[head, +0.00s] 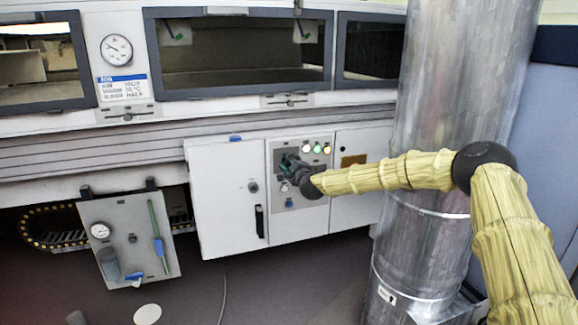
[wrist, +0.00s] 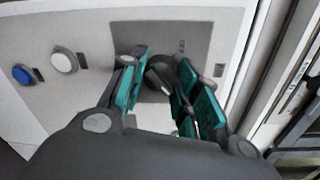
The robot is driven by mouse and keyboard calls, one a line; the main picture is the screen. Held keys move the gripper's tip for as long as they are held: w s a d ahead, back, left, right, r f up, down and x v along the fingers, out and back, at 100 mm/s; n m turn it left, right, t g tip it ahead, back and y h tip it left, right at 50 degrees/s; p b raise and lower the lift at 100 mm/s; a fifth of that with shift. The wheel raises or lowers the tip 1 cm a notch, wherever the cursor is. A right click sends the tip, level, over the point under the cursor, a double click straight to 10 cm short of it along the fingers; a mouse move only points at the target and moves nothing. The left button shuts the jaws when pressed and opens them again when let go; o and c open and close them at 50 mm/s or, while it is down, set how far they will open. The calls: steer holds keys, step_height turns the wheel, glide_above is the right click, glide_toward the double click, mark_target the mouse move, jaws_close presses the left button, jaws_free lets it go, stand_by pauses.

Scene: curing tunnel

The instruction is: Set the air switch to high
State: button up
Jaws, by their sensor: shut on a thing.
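The air switch (wrist: 158,77) is a dark rounded knob on a grey plate (wrist: 196,36) in the wrist view. The green-padded fingers of my gripper (wrist: 160,84) stand on either side of it and are shut on it. Its pointer and setting marks cannot be read. In the head view my gripper (head: 288,166) reaches the control panel (head: 276,228) on the white cabinet from the right. There the gripper and wrist hide the switch.
Several lamps (head: 316,148) sit above the gripper. A blue button (wrist: 22,74) and a white button (wrist: 63,60) are beside the plate. A large metal duct (head: 440,110) stands close behind my arm. A tool board (head: 130,215) hangs at left, and a gauge (head: 116,49) is above.

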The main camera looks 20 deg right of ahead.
steer(key=shift+d, duration=0.15)
steer(key=o, duration=1)
steer(key=shift+d, duration=0.1)
steer(key=shift+a, duration=0.2)
steer(key=s, duration=1.2)
steer(key=shift+d+r, duration=0.3)
steer(key=shift+r, duration=0.05)
